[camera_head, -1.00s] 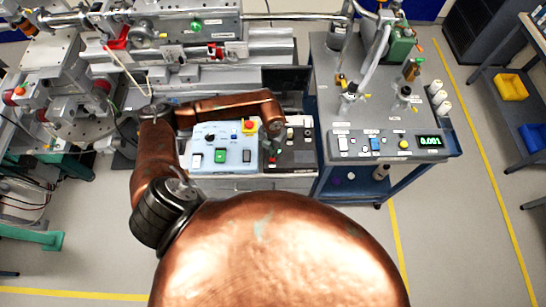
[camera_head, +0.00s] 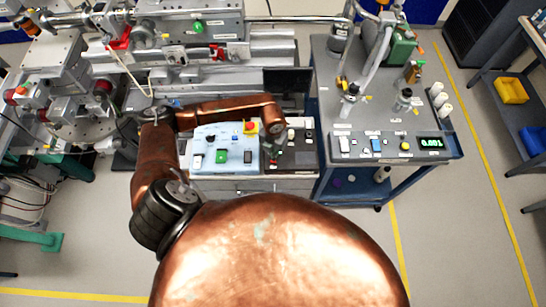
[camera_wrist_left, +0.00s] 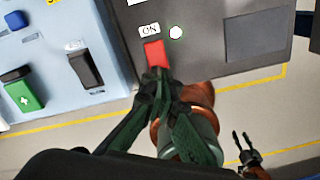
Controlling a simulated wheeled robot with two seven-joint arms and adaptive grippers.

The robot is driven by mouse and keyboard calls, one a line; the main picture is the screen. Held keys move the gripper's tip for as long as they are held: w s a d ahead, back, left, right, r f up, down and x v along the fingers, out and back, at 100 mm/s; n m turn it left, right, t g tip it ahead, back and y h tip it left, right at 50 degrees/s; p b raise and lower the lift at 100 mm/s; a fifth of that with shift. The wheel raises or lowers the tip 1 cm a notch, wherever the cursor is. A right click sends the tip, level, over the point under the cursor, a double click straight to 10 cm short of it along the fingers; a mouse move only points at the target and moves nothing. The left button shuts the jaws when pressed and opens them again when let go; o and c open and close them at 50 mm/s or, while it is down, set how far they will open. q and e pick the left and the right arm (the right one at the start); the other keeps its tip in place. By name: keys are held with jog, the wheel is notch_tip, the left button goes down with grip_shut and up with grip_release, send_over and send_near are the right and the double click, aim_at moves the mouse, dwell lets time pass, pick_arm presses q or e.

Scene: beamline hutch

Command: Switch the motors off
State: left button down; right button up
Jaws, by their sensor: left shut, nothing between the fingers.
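A red switch (camera_wrist_left: 155,53) sits on a dark grey panel (camera_wrist_left: 205,40) under an "ON" label, with a white round lamp (camera_wrist_left: 176,32) beside it. My left gripper (camera_wrist_left: 157,80) is shut and empty, its fingertips at the lower edge of the switch; I cannot tell whether they touch it. In the head view my left gripper (camera_head: 272,164) is small and partly hidden under the wrist, over the dark panel (camera_head: 300,158). My right gripper (camera_wrist_left: 244,142) shows at the lower right of the wrist view, its two fingers apart, away from the panel.
A light blue panel (camera_head: 207,135) beside the dark one carries a green switch (camera_head: 221,157), a black switch (camera_head: 247,157) and a red button on yellow (camera_head: 250,127). A cart (camera_head: 345,110) with a lit display (camera_head: 431,143) stands right. Floor in front is clear.

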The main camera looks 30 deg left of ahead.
jog(key=shift+w, duration=0.35)
jog(key=shift+s+d, duration=0.1)
jog(key=shift+d, duration=0.1)
pick_arm(q)
jog(key=shift+f, duration=0.1)
pick_arm(e)
jog(key=shift+s+d, duration=0.1)
jog(key=shift+s, duration=0.2)
pick_arm(q)
jog(key=shift+f+b, duration=0.35)
jog(key=shift+f, duration=0.05)
pick_arm(e)
jog(key=shift+f, duration=0.35)
pick_arm(q)
jog(key=shift+f, duration=0.3)
pick_arm(e)
jog(key=shift+a+f, duration=0.25)
jog(key=shift+a, duration=0.1)
